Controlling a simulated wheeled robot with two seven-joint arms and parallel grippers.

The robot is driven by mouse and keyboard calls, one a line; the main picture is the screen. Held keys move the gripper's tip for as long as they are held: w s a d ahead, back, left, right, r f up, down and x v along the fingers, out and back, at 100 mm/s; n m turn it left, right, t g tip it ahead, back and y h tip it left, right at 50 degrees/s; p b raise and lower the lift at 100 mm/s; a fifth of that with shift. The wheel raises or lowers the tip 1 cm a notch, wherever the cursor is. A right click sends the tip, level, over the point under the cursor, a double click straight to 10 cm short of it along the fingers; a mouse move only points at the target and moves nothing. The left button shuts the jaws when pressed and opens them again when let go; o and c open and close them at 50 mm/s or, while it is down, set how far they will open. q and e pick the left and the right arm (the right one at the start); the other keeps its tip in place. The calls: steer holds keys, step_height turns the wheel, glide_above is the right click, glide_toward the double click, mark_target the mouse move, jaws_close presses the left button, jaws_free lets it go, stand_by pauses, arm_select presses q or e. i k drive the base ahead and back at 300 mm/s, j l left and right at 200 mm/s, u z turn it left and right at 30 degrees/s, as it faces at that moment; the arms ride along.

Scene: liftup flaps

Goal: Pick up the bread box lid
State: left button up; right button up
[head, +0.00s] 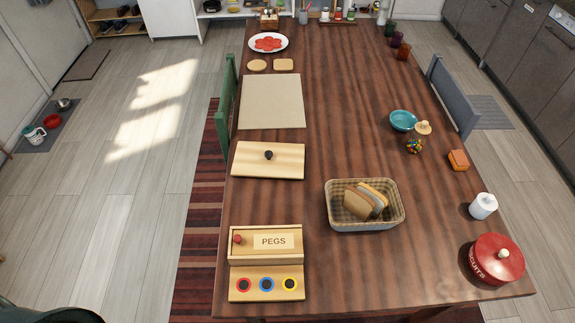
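A flat, light wooden lid (290,161) with a dark round knob (268,155) lies on the left side of the table, knob up. It looks like the bread box lid. A rectangular woven basket (336,222) with slices of bread (358,205) inside stands open to the right of and nearer than the lid. Neither of my grippers is in view, and nothing touches the lid.
A wooden pegs box (250,255) stands nearer than the lid, a beige mat (272,102) lies beyond it. A red biscuit tin (497,260), white jar (483,207) and teal bowl (402,120) stand right. A green chair (228,105) is at the left edge. The table's middle is clear.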

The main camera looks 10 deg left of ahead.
mark_target(250, 159)
steer(key=l+u, duration=0.1)
steer(key=l, duration=0.35)
steer(key=k+l, duration=0.15)
steer(key=l, duration=0.25)
steer(key=l+u, duration=0.15)
steer(key=l, duration=0.3)
steer(key=k, duration=0.05)
